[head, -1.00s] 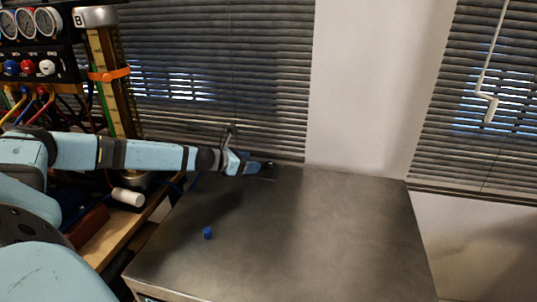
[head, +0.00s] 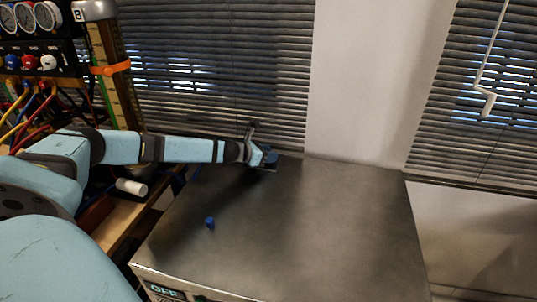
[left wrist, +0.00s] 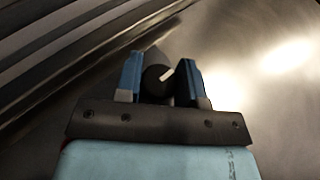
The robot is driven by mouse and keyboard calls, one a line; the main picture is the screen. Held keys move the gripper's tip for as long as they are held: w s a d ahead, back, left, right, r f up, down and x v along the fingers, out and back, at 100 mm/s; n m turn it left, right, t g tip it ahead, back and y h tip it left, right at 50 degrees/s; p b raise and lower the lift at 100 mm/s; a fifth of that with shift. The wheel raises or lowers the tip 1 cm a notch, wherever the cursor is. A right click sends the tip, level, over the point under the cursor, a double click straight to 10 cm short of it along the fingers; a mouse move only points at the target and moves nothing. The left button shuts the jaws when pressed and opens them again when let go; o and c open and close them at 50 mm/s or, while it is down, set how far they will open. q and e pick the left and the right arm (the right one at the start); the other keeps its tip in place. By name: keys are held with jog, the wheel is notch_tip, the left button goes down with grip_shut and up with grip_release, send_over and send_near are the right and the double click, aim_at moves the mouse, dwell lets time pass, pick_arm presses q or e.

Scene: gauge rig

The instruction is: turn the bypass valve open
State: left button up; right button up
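My left gripper (head: 270,160) is low over the far left edge of the grey metal top. In the left wrist view its two blue fingers (left wrist: 160,77) stand apart. A round dark knob (left wrist: 157,80) with a white pointer mark lies between them. The pointer slants up to the right. I cannot tell whether the fingers touch the knob. No label shows, so I cannot tell whether this knob is the bypass valve. In the head view the gripper hides it. My right gripper is not in view.
A small blue cap (head: 209,222) sits on the metal top (head: 310,230), which is otherwise clear. A display (head: 165,292) reading OFF is on its front. At left are gauges (head: 47,15), hoses, a column (head: 113,90) and a white cylinder (head: 131,187). Window blinds stand behind.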

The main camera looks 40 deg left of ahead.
pick_arm(q)
jog(key=c, duration=0.4)
